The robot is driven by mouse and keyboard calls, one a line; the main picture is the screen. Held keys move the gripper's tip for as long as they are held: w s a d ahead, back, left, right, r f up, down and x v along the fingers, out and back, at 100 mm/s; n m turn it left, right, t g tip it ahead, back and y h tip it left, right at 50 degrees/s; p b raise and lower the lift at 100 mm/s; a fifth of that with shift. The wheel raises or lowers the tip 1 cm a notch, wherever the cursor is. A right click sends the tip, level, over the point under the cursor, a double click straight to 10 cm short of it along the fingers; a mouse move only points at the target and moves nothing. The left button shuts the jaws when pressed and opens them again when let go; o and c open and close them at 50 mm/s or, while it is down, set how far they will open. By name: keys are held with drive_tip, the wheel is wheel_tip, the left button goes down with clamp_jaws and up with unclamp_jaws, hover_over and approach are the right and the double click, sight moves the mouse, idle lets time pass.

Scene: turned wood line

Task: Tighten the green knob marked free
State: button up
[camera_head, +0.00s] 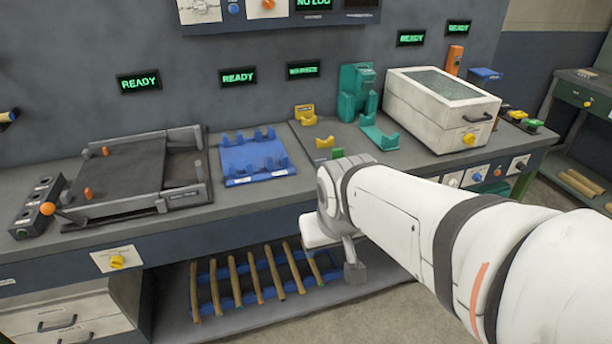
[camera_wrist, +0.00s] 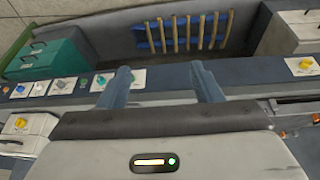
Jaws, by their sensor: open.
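In the wrist view a row of small knobs on white plates runs along the bench front at left. Among them is a small green round spot (camera_wrist: 84,82), too small to tell whether it is the knob named, and no marking is readable. In the head view the matching row shows a blue knob (camera_head: 477,177) among pale ones; no green knob stands out there. My gripper (camera_wrist: 160,68) is open and empty, its two fingers apart. In the head view my gripper (camera_head: 335,255) hangs in front of the bench, left of that row, partly hidden by my arm.
A lower shelf rack (camera_head: 204,280) holds several wooden rods. On the bench are a blue cradle (camera_head: 252,160), a teal fixture (camera_head: 357,92) and a white box machine (camera_head: 430,108) with a yellow knob (camera_head: 469,138). Another yellow knob (camera_head: 117,262) is on the front at left.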

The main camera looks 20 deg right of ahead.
drive_tip(key=w+d+f+n+t+b, duration=0.1)
drive_tip(key=w+d+f+t+b, duration=0.45)
drive_tip(key=w+f+b, duration=0.35)
drive_tip(key=w+d+f+t+y+b, duration=0.1)
drive_tip(key=w+d+f+t+b, duration=0.45)
drive_tip(key=f+b, duration=0.55)
drive_tip(key=w+d+f+n+t+b, duration=0.1)
drive_tip(key=w+d+f+t+b, duration=0.2)
drive_tip(key=w+d+f+b, duration=0.5)
drive_tip(key=w+a+b, duration=0.2)
drive_tip(key=w+b, duration=0.3)
drive_tip(key=w, duration=0.4)
drive_tip(key=shift+w, duration=0.3)
drive_tip(key=shift+a+r, duration=0.1)
drive_tip(key=c, duration=1)
